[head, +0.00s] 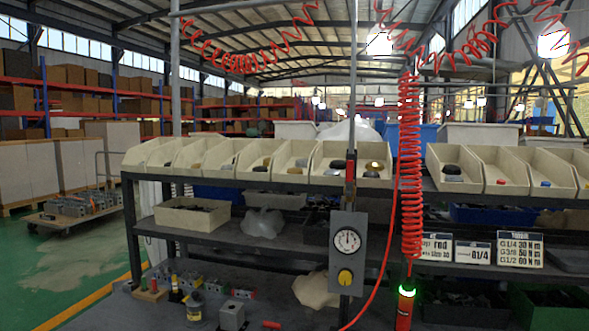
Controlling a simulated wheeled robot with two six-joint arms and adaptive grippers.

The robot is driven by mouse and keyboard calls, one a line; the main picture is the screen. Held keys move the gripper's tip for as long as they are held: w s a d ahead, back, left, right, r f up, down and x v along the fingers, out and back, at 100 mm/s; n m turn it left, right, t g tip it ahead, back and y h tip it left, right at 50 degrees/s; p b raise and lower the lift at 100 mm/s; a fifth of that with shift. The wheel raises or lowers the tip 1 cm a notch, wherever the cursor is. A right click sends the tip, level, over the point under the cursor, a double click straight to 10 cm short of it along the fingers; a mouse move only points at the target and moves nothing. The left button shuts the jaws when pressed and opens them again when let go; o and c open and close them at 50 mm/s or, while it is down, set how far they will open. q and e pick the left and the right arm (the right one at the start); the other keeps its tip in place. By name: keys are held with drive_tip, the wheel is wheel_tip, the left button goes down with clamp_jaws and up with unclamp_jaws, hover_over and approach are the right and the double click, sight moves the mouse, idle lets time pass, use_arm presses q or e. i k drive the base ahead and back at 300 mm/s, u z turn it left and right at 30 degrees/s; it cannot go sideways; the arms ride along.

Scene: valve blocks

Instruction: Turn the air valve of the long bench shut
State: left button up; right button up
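A grey panel box (347,252) with a round white gauge (347,241) stands at the middle of the bench, on a vertical pipe. A yellow knob (345,277) sits on the box below the gauge. Higher on the same pipe is a small dark fitting with a red part (349,189); it is too small to tell its shape or setting. I cannot tell from this view which of these is the air valve, or whether it is open. Neither of my grippers shows in the head view.
A coiled red hose (411,170) hangs right of the box above a red tool (405,308) with a green glowing ring. Beige bins (352,165) line the upper shelf.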

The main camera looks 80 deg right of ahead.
sight(350, 171)
drive_tip(key=z, duration=0.05)
drive_tip(key=k, duration=0.95)
drive_tip(key=z, duration=1.45)
drive_tip(key=i, duration=0.2)
drive_tip(key=u, duration=0.25)
